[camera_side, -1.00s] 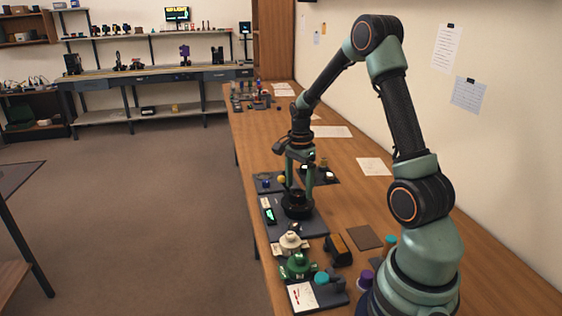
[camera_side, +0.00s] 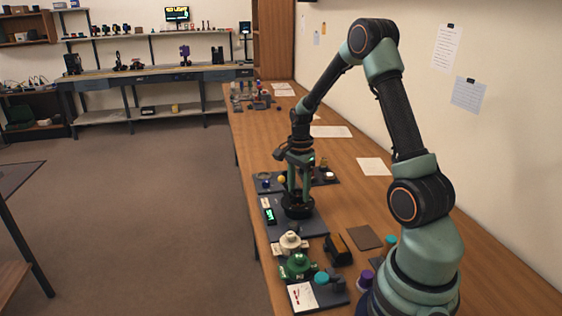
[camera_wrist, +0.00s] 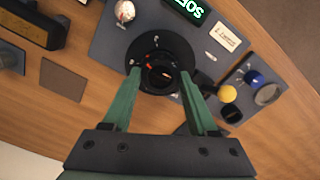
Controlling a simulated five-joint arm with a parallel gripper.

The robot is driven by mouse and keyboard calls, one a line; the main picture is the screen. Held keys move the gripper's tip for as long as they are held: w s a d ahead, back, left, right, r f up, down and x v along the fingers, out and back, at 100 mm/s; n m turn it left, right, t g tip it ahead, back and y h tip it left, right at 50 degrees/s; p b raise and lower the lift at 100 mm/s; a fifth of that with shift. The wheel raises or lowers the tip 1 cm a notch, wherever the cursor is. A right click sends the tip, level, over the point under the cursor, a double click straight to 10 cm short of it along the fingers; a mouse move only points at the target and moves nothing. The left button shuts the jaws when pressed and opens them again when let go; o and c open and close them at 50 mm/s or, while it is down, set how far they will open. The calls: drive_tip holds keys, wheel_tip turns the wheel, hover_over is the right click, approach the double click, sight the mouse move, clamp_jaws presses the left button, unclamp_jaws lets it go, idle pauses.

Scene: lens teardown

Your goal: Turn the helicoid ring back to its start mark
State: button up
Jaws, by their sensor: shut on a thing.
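The black lens with its helicoid ring (camera_wrist: 159,88) stands on a round dark base on a grey mat (camera_wrist: 112,45). Small orange-red and white marks show on it in the wrist view, but they are too small to read against each other. In the side view, the lens (camera_side: 298,210) stands below my arm. My gripper (camera_wrist: 160,76) has its two green fingers on opposite sides of the ring and is shut on it. My gripper also shows from the side (camera_side: 298,194), pointing down. The fingertip contacts are partly hidden.
A lit green display (camera_wrist: 188,9) and a label card (camera_wrist: 222,36) lie beside the lens. A yellow ball (camera_wrist: 228,93) and a blue knob (camera_wrist: 253,77) sit on another tray. A white part (camera_side: 290,242), a green part (camera_side: 298,266) and a dark block (camera_side: 338,249) stand nearer my base.

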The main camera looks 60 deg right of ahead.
drive_tip(key=n, duration=1)
drive_tip(key=shift+w, duration=0.1)
drive_tip(key=n, duration=0.5)
drive_tip(key=shift+n, duration=0.4)
drive_tip(key=n, duration=0.5)
drive_tip(key=shift+a, duration=0.1)
drive_tip(key=shift+n, duration=0.3)
drive_tip(key=o, duration=1.4)
drive_tip(key=shift+r, duration=0.15)
